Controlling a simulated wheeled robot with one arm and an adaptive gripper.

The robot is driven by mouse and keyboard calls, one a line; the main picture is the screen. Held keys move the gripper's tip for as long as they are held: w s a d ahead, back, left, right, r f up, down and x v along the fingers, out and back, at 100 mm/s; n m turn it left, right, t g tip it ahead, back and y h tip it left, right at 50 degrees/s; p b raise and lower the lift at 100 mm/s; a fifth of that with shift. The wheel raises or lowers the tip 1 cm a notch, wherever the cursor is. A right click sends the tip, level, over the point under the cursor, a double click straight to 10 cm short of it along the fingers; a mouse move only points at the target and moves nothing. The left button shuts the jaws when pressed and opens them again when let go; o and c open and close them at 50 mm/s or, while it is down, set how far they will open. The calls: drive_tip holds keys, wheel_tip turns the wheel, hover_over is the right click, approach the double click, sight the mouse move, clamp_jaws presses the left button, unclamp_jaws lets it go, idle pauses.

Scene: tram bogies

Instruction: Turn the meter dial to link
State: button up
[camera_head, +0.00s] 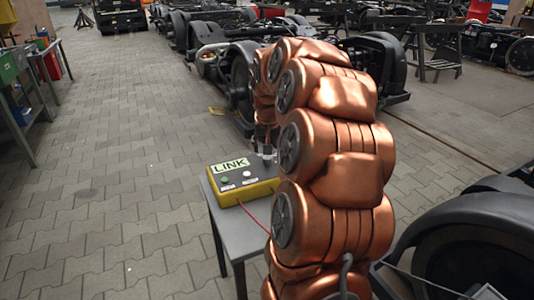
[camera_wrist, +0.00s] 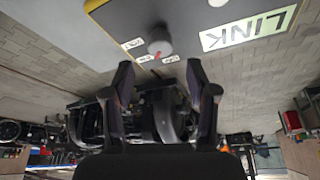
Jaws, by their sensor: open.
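The yellow meter box (camera_head: 262,187) has a dark top face and a LINK label (camera_head: 230,164), and it sits on a small grey table. In the wrist view the meter box (camera_wrist: 200,12) hangs at the top edge, with the LINK label (camera_wrist: 248,27) to the right. My gripper (camera_wrist: 160,74) is open and empty. Its two fingers are spread either side of the dial in the picture, apparently short of it. In the head view my arm partly hides the gripper.
Dark bogies (camera_head: 240,85) stand behind; another dark wheeled frame is at lower right. Paved floor on the left is clear.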

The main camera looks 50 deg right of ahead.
drive_tip(key=v, duration=0.6)
drive_tip(key=shift+r, duration=0.4)
drive_tip(key=shift+a, duration=0.15)
drive_tip(key=s+a+r+n+g+y+p, duration=0.1)
drive_tip(key=s+a+r+n+p, duration=0.15)
drive_tip(key=a+p, duration=0.35)
drive_tip(key=s+a+r+n+p, duration=0.15)
drive_tip(key=a+r+p, duration=0.25)
drive_tip(key=a, duration=0.4)
drive_tip(key=s+a+r+n+g+y+p, duration=0.1)
drive_tip(key=s+a+r+p, duration=0.2)
drive_tip(key=a+p, duration=0.3)
drive_tip(key=s+a+r+n+g+p, duration=0.1)
drive_tip(key=s+a+r+p, duration=0.1)
drive_tip(key=s+a+p, duration=0.2)
drive_tip(key=s+a+r+n+g+p, duration=0.1)
drive_tip(key=s+a+r+p, duration=0.2)
drive_tip(key=s, duration=0.6)
drive_tip(key=s+a+r+n+g+y+p, duration=0.1)
drive_tip(key=s+a+r+p, duration=0.2)
drive_tip(key=s+a+p, duration=0.3)
drive_tip(key=shift+s+a+n+p, duration=0.4)
drive_tip(key=shift+a+p, duration=0.05)
